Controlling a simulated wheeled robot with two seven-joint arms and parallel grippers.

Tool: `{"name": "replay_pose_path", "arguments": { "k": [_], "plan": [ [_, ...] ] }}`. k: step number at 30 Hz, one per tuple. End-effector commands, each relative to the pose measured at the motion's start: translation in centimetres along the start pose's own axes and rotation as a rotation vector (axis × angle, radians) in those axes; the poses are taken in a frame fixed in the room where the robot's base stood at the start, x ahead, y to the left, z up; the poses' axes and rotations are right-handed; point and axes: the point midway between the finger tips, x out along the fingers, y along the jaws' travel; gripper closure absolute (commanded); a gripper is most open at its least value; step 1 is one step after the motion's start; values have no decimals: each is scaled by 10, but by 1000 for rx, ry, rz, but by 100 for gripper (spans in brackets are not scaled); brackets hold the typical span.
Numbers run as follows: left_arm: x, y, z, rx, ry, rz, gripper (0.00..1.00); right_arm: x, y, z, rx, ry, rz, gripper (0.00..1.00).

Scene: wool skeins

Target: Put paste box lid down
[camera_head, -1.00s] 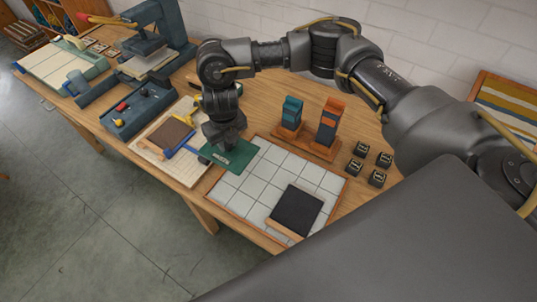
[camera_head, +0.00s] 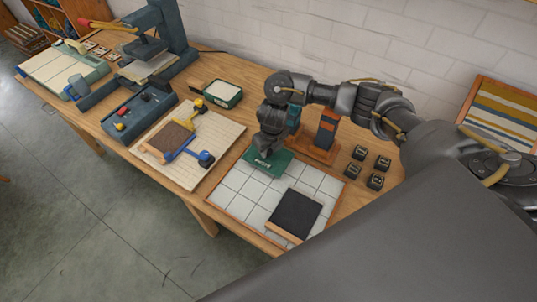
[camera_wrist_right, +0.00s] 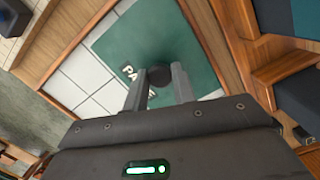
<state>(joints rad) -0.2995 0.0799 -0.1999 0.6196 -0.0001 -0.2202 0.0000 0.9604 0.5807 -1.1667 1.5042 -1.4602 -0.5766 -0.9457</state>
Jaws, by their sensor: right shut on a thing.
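My right gripper (camera_head: 262,151) points down and is shut on the dark knob of the green paste box lid (camera_head: 277,166). The right wrist view shows the two fingers (camera_wrist_right: 160,84) around the round knob (camera_wrist_right: 160,75) and white lettering on the lid (camera_wrist_right: 118,42). The lid is roughly level, at the far edge of the white tiled board; I cannot tell whether it touches it. The open green paste box (camera_head: 222,94), pale inside, stands further left at the back. My left gripper is not in view.
The tiled board (camera_head: 231,199) has a dark block (camera_head: 295,213) on its near right part. Wooden stands with a teal and an orange piece (camera_head: 327,131) are close behind the lid. Small black cubes (camera_head: 360,152) lie to the right. A cream sheet (camera_head: 218,130) with tools lies left.

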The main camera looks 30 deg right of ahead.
Motion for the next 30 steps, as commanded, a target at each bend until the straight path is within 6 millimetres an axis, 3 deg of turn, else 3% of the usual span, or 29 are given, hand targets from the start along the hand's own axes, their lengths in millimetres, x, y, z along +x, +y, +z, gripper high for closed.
{"name": "replay_pose_path", "arguments": {
  "k": [1,6,18,19,23,30],
  "plan": [
    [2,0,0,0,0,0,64,11,2,-3,3,6,4,98],
    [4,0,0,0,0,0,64,28,2,-5,0,4,3,98],
    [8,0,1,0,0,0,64,33,2,-5,-1,2,1,98],
    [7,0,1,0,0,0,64,32,2,-4,-1,2,1,71],
    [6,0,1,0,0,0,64,32,2,-4,-1,2,1,54],
    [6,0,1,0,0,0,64,31,2,-4,0,2,2,52]
  ]
}}
